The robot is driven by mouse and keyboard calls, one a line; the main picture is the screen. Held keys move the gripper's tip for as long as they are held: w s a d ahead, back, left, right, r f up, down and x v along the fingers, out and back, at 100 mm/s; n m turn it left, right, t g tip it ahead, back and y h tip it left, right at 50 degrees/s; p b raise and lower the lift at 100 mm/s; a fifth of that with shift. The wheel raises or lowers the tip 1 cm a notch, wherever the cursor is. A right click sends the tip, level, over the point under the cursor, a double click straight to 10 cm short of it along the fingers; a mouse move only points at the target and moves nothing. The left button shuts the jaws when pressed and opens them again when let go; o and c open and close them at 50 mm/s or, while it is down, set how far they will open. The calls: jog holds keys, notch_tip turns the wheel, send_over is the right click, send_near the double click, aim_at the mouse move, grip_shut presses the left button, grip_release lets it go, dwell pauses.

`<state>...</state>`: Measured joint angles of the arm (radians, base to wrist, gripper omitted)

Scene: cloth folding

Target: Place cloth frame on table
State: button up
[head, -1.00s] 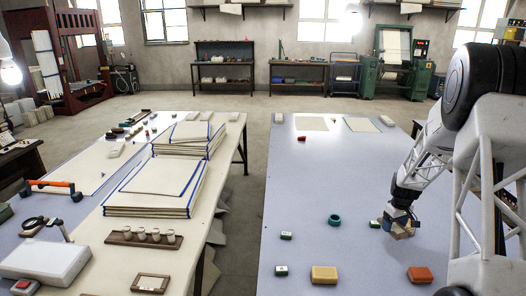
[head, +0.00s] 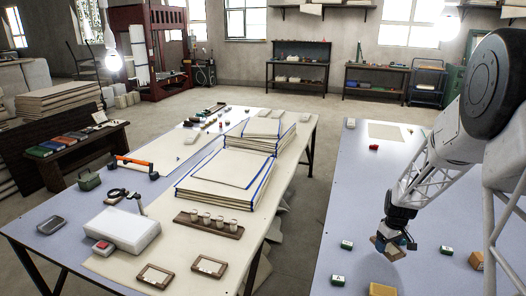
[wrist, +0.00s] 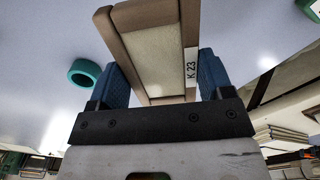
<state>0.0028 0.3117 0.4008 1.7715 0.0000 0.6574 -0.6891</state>
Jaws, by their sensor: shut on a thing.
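My gripper (head: 394,240) is shut on a small wooden cloth frame (head: 379,244) and holds it above the right-hand blue-grey table (head: 300,276). In the wrist view the frame (wrist: 155,60) sits between my two blue fingers; it has a pale cloth centre and a label reading K 23. On the left table (head: 262,205), two similar wooden frames lie side by side near the front edge, one on the left (head: 154,275) and one on the right (head: 208,265).
A rack of spools (head: 208,223), a stack of blue-edged cloths (head: 222,178) and a white box (head: 122,231) stand on the left table. A green block (head: 346,245) and a yellow block (head: 382,289) lie near my gripper. A floor gap separates the tables.

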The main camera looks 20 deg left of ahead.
jog(key=s+a+n, duration=0.2)
jog(key=s+a, duration=0.3)
jog(key=a, duration=0.5)
jog(key=s+a+f+n, duration=0.1)
jog(key=s+a, duration=0.5)
jog(key=a, duration=0.5)
jog(key=s+a+n, duration=0.2)
jog(key=s+a, duration=0.3)
jog(key=a, duration=0.5)
jog(key=s+a+n, duration=0.1)
jog(key=s+a, duration=0.4)
jog(key=s, duration=0.4)
jog(key=s+a+f+n, duration=0.1)
jog(key=s+a+n, duration=0.1)
jog(key=s+a, duration=0.4)
jog(key=s+a+n, duration=0.2)
jog(key=s+a, duration=0.4)
jog(key=s, duration=0.6)
jog(key=shift+a+f, duration=0.25)
jog(key=shift+f, duration=0.15)
jog(key=shift+a, duration=0.1)
send_over(194, 292)
jog(key=shift+f, duration=0.75)
jog(key=shift+f, duration=1.75)
